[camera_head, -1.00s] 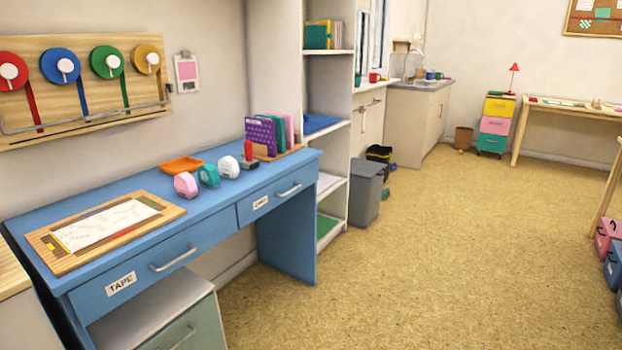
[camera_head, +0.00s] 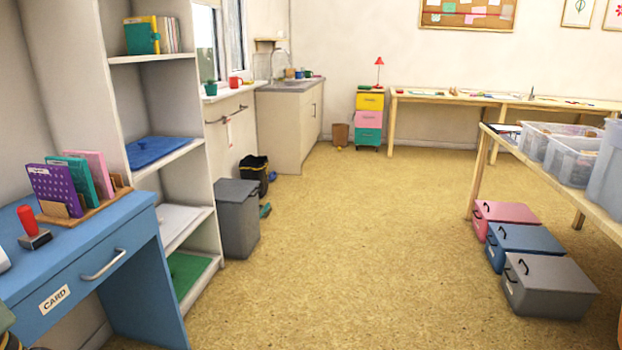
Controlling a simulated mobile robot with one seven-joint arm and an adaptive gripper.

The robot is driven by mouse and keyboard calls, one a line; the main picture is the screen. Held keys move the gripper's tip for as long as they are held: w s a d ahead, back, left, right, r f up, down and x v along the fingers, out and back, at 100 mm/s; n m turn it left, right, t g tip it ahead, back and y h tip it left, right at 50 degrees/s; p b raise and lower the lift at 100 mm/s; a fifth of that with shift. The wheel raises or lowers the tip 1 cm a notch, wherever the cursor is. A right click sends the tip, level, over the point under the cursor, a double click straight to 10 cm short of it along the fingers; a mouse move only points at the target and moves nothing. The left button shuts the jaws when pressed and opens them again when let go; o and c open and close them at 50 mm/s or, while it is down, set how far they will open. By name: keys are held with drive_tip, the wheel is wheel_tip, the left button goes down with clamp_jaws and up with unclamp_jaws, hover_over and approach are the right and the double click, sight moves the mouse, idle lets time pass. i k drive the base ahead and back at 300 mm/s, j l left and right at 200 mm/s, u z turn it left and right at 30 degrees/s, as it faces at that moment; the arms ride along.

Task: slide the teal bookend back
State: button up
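A teal upright piece (camera_head: 140,39), which looks like the bookend, stands on the top visible shelf (camera_head: 150,58) of the white shelf unit at the left. It is at the left end of a short row of books (camera_head: 168,34), against a yellow book. I cannot tell how far it is from the shelf's front edge. My gripper is not in view.
A blue desk (camera_head: 95,245) with a wooden card rack (camera_head: 85,207) and red-handled stamp (camera_head: 30,228) is at the left. A grey bin (camera_head: 238,218) stands beside the shelf unit. Lidded boxes (camera_head: 548,288) sit under the right table. The middle floor is clear.

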sight(140, 38)
drive_tip(key=i+u, duration=0.15)
drive_tip(key=i, duration=0.55)
drive_tip(key=i+l+u, duration=0.1)
drive_tip(key=i, duration=0.65)
drive_tip(key=l, duration=0.1)
